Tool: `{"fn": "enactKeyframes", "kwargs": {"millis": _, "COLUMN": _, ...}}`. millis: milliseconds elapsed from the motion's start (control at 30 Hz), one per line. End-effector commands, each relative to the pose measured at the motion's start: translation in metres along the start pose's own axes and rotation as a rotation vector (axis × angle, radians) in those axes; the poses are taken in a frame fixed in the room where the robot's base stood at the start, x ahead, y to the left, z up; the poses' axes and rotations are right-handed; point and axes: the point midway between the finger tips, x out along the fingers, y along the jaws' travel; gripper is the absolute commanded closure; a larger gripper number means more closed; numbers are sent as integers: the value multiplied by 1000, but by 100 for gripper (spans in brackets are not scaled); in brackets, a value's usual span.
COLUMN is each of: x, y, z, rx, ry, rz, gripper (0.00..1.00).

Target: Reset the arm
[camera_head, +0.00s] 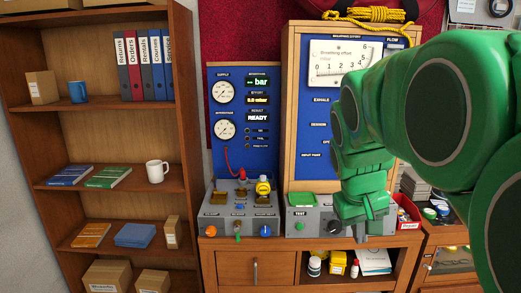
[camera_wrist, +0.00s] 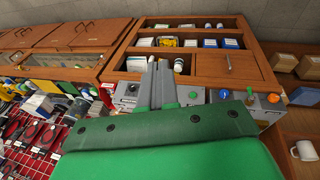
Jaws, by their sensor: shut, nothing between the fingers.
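My green arm (camera_head: 400,110) comes in from the right in the head view and hangs down in front of the test bench. My gripper (camera_head: 361,238) points down in front of the grey TEST box (camera_head: 300,222), near its right part, and hides some of it. In the wrist view my gripper (camera_wrist: 158,68) shows as two grey fingers close together, with nothing seen between them. The grey box also shows beside the fingers in the wrist view (camera_wrist: 128,90). I cannot tell whether the fingertips touch anything.
A second grey box (camera_head: 225,224) with knobs and a yellow-topped part stands left, below a blue gauge panel (camera_head: 238,172). A wooden cabinet (camera_head: 230,262) is underneath. A red bin (camera_head: 408,212) sits right of my gripper. A bookshelf (camera_head: 120,190) stands at the left.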

Motion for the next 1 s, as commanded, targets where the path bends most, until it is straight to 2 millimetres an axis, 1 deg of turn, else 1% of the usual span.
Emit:
{"fn": "enactKeyframes", "kwargs": {"millis": 33, "x": 3, "y": -7, "z": 18, "rx": 7, "ry": -17, "rz": -21, "gripper": 100}}
{"fn": "enactKeyframes", "kwargs": {"millis": 167, "x": 14, "y": -27, "z": 66, "rx": 23, "ry": -75, "rz": -73, "gripper": 100}}
{"fn": "enactKeyframes", "kwargs": {"millis": 200, "x": 18, "y": -33, "z": 82, "rx": 28, "ry": -96, "rz": -87, "gripper": 100}}
{"fn": "enactKeyframes", "kwargs": {"millis": 367, "x": 32, "y": -57, "z": 146, "rx": 47, "ry": -183, "rz": -143, "gripper": 100}}
{"fn": "enactKeyframes", "kwargs": {"millis": 400, "x": 35, "y": -63, "z": 161, "rx": 51, "ry": -204, "rz": -156, "gripper": 100}}
{"fn": "enactKeyframes", "kwargs": {"millis": 467, "x": 39, "y": -71, "z": 182, "rx": 57, "ry": -234, "rz": -174, "gripper": 100}}
{"fn": "enactKeyframes", "kwargs": {"millis": 500, "x": 42, "y": -77, "z": 197, "rx": 61, "ry": -253, "rz": -186, "gripper": 100}}
{"fn": "enactKeyframes", "kwargs": {"millis": 600, "x": 47, "y": -88, "z": 224, "rx": 68, "ry": -290, "rz": -208, "gripper": 100}}
{"fn": "enactKeyframes", "kwargs": {"millis": 700, "x": 51, "y": -95, "z": 244, "rx": 74, "ry": -320, "rz": -224, "gripper": 100}}
{"fn": "enactKeyframes", "kwargs": {"millis": 800, "x": 52, "y": -99, "z": 253, "rx": 77, "ry": -333, "rz": -231, "gripper": 100}}
{"fn": "enactKeyframes", "kwargs": {"millis": 1000, "x": 53, "y": -100, "z": 256, "rx": 78, "ry": -336, "rz": -233, "gripper": 100}}
